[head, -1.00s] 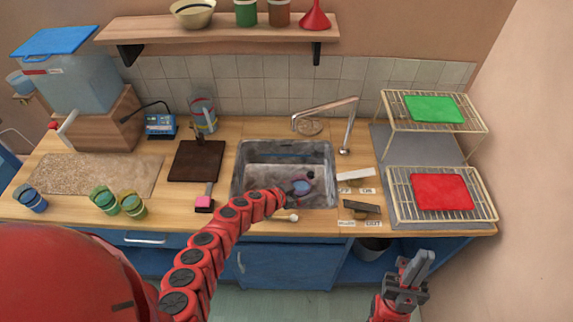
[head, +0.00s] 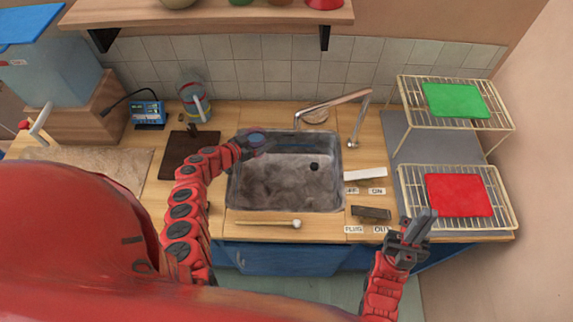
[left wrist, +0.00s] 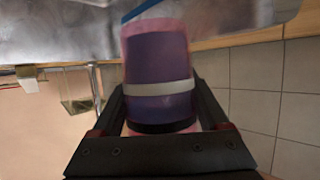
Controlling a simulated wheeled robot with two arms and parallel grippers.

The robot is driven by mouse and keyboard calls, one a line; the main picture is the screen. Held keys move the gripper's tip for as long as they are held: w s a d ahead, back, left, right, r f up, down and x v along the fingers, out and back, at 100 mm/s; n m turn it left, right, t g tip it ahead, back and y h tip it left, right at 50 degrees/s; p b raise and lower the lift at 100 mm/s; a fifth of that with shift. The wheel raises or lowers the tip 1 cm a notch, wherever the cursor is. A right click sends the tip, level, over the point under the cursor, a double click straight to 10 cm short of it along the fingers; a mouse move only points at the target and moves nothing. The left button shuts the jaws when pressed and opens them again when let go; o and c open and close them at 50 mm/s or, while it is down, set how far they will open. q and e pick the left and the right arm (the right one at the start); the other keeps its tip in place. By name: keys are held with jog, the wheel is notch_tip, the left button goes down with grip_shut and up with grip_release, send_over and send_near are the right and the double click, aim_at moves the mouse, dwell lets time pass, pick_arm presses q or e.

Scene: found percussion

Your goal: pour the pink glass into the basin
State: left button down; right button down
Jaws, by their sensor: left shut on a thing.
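The pink glass (left wrist: 157,75) is held between my left gripper's fingers in the left wrist view. It looks see-through, with a purple inside and a pale band around it. In the head view my left gripper (head: 248,146) is at the back left corner of the basin (head: 280,185), with the glass (head: 258,138) above the rim there. The glass's exact tilt is hard to tell. The grey basin shows a dark round drain spot at its back right. My right gripper (head: 415,232) is at the counter's front right, apart from the basin; its finger gap is unclear.
A mallet (head: 270,223) lies in front. Wire racks with a red mat (head: 458,195) and green mat (head: 455,100) stand at the right.

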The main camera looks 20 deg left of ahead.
pick_arm(q)
jog(key=shift+s+r, duration=0.15)
jog(key=shift+d+m+y+p, duration=0.3)
jog(key=shift+p, duration=0.65)
jog(key=shift+s+d+f+m+y+p, duration=0.1)
jog(key=shift+s+f+m+y+p, duration=0.05)
jog(key=shift+f+m+y+p, duration=0.2)
jog(key=shift+d+r+p, duration=0.1)
jog(key=shift+r+p, duration=0.2)
jog(key=shift+p, duration=0.25)
jog(key=shift+s+d+f+m+t+y+p, duration=0.15)
jog(key=shift+d+f+m+t+y+p, duration=0.1)
jog(key=shift+d+m+y+p, duration=0.3)
jog(key=shift+s+d+f+m+t+y+p, duration=0.2)
jog(key=shift+d+f+m+y, duration=0.1)
jog(key=shift+m, duration=0.4)
jog(key=shift+d, duration=0.2)
